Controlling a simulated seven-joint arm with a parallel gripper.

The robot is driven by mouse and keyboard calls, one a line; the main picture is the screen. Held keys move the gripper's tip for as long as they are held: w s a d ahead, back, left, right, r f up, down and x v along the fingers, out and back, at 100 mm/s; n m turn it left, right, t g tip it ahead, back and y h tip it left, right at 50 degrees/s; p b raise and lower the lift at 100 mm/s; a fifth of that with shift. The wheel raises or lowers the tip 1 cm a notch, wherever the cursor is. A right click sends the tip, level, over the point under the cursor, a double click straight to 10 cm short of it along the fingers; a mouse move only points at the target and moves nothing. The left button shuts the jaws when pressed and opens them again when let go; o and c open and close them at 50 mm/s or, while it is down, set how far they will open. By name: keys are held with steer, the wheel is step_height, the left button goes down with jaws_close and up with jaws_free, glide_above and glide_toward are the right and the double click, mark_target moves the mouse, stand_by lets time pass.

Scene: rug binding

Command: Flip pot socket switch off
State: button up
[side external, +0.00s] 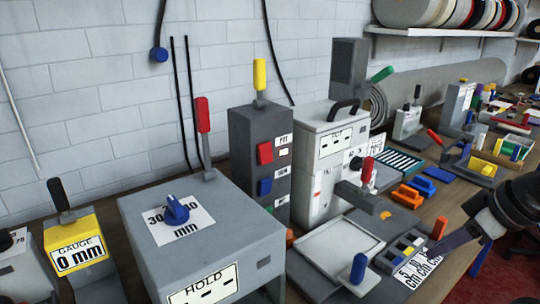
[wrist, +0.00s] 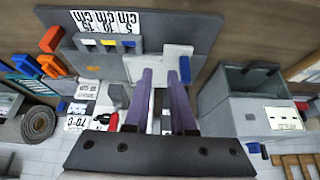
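A dark grey socket box (side external: 258,160) stands against the wall in the side external view. Its top switch, a red rocker (side external: 265,153), sits beside a label that appears to read POT (side external: 284,140). A blue rocker (side external: 265,186) is below it, beside another label. A yellow-handled lever (side external: 260,75) stands on the box top. My gripper (side external: 434,252) is at the lower right, well apart from the socket box, over the label end of the grey plate. In the wrist view its purple fingers (wrist: 162,90) are spread, with nothing visibly held. I cannot make out the socket switch there.
A white pot machine (side external: 324,165) with a red-handled lever (side external: 367,172) stands between my gripper and the socket box. The grey HOLD box (side external: 210,235) with a red lever (side external: 203,115) fills the front left. A blue handle (side external: 358,268) rises from the plate's front.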

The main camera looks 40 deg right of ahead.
steer(key=w+a+r+m+t, duration=0.1)
steer(key=w+r+m+t, duration=0.1)
steer(key=w, duration=0.1)
steer(key=w+a+r+m+t+y, duration=0.1)
steer(key=w+r+t, duration=0.1)
steer(key=w+r, duration=0.1)
steer(key=w+a+r+m+t, duration=0.1)
steer(key=w+r+m+t, duration=0.1)
steer(key=w+r, duration=0.1)
steer(key=shift+w+a+m+y, duration=0.15)
steer(key=shift+w+m+y, duration=0.15)
steer(key=shift+w+y, duration=0.1)
jaws_close()
steer(key=w+r+m+t+h, duration=0.2)
steer(key=w+r+m+t, duration=0.4)
steer(key=m, duration=0.3)
steer(key=w+a+f+m+g, duration=0.2)
steer(key=a+f, duration=0.3)
steer(key=a, duration=0.3)
steer(key=shift+w+m, duration=0.5)
steer(key=shift+w, duration=0.05)
steer(key=shift+f, duration=0.1)
